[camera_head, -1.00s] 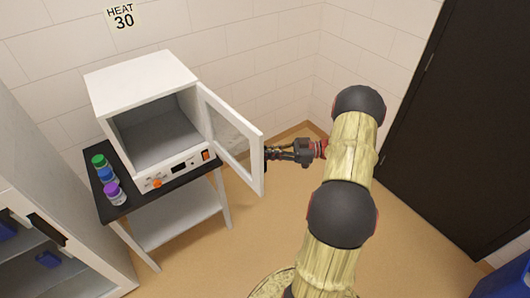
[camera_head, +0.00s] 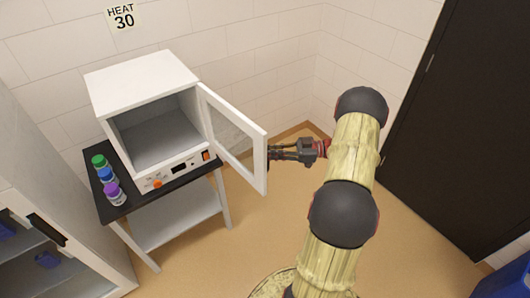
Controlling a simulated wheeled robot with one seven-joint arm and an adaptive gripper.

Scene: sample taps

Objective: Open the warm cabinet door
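The warm cabinet (camera_head: 143,78) is a white box on a stand under a sign reading HEAT 30. Its door (camera_head: 259,165) is hinged on the right and stands wide open, and the empty grey interior (camera_head: 160,138) shows. The door has a window in a white frame. My gripper (camera_head: 272,153) is just right of the door's free edge, pointing left at it. The fingertips are partly hidden behind the door edge. I cannot tell whether they touch the door or a handle, or how far apart they are.
Bottles with green, blue and purple caps (camera_head: 112,188) stand on the black stand top (camera_head: 135,205) left of the cabinet. A white cabinet with shelves (camera_head: 50,190) is at the left. A dark door (camera_head: 450,120) is at the right. Floor in front of the stand is clear.

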